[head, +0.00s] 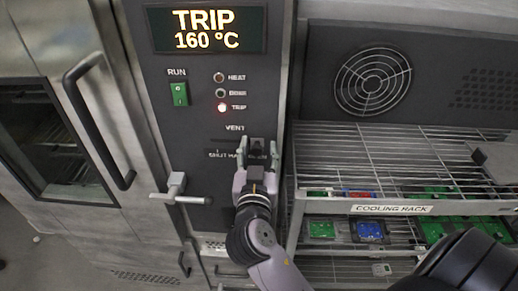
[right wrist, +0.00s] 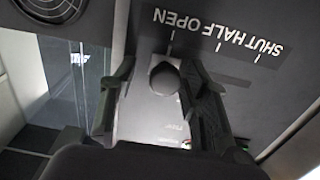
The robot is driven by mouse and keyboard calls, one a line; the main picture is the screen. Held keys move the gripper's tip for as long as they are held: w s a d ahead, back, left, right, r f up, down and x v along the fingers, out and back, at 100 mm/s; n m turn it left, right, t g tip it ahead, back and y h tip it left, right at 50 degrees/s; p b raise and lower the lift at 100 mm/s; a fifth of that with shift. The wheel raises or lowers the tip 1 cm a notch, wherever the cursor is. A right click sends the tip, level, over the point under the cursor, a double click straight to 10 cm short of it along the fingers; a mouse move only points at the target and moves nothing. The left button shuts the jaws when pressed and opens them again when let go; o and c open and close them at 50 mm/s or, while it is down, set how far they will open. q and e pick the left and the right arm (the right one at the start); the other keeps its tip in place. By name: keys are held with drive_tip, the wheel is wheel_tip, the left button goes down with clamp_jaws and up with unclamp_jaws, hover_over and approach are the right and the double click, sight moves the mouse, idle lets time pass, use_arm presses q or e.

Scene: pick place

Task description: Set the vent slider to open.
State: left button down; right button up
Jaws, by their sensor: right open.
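The vent slider's dark knob (head: 257,147) is on the oven's control panel, at the right end of its scale, below the word VENT. In the right wrist view the knob (right wrist: 165,78) appears in line with the mark by OPEN on the upside-down scale label (right wrist: 218,35). My right gripper (head: 257,155) is open, with one finger on each side of the knob. The gripper hides the OPEN end of the label in the head view. My left gripper is not in view.
A green RUN switch (head: 180,94) is at left. A latch handle (head: 178,190) juts out lower left. A wire cooling rack (head: 400,209) with circuit boards stands close at right.

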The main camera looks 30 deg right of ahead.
drive_tip(key=v, duration=0.7)
idle(0.3)
